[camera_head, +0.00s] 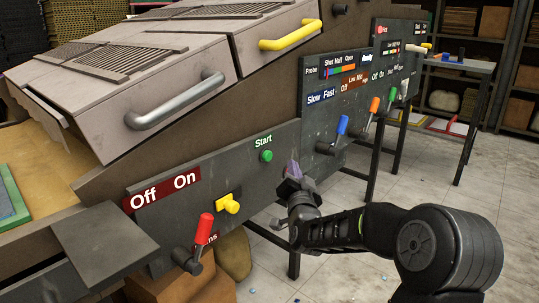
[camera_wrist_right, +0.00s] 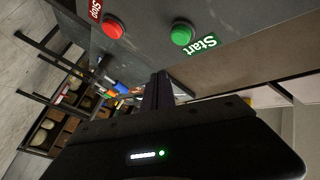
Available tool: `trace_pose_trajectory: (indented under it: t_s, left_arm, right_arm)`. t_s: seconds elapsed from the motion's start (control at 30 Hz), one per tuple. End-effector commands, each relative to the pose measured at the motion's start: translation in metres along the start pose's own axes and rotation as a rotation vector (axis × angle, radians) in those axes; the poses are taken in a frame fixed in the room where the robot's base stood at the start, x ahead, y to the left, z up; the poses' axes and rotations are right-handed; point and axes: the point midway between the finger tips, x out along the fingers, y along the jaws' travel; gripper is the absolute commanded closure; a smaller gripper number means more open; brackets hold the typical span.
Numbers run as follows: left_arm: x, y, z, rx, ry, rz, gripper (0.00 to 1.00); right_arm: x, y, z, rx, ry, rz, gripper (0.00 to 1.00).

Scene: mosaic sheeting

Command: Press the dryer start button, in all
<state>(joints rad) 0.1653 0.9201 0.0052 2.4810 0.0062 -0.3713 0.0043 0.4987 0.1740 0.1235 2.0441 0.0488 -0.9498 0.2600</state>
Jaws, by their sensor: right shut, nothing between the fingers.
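The green start button (camera_head: 266,156) sits on the dark machine panel under a green "Start" label (camera_head: 263,141). In the right wrist view the green button (camera_wrist_right: 182,34) is beside its upside-down label (camera_wrist_right: 203,44). My right gripper (camera_head: 293,168) is shut and empty, to the right of and slightly below the green button in the head view. In the right wrist view its fingers (camera_wrist_right: 158,88) point toward the panel, and the green button appears beyond them. I cannot tell the exact gap to the panel. My left gripper is not in view.
A red stop button (camera_wrist_right: 113,28) sits beside the green one. A yellow switch (camera_head: 228,203) and a red-handled lever (camera_head: 203,229) are at lower left. Blue (camera_head: 342,124) and orange (camera_head: 374,105) levers stick out to the right. Grey (camera_head: 175,101) and yellow (camera_head: 290,36) handles protrude above.

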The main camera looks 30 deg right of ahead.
Motion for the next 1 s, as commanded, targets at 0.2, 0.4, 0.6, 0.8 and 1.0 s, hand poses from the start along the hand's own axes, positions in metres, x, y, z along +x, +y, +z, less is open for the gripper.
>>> trace_pose_trajectory:
  t_s: [0.2, 0.4, 0.6, 0.8, 1.0]
  left_arm:
    - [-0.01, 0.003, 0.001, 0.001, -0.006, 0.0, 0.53]
    - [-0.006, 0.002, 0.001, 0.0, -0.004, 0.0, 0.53]
    - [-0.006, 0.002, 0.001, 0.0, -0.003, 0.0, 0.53]
    - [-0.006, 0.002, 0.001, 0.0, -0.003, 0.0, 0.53]
    - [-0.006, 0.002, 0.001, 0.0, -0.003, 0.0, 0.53]
  right_arm:
    - [0.021, -0.015, 0.016, 0.001, -0.002, -0.001, 1.0]
    - [0.033, -0.024, 0.025, -0.001, 0.0, -0.001, 1.0]
    - [0.036, -0.026, 0.027, 0.0, 0.0, 0.0, 1.0]
    - [0.036, -0.026, 0.027, -0.001, 0.0, 0.0, 1.0]
    - [0.036, -0.026, 0.026, -0.001, 0.0, 0.0, 1.0]
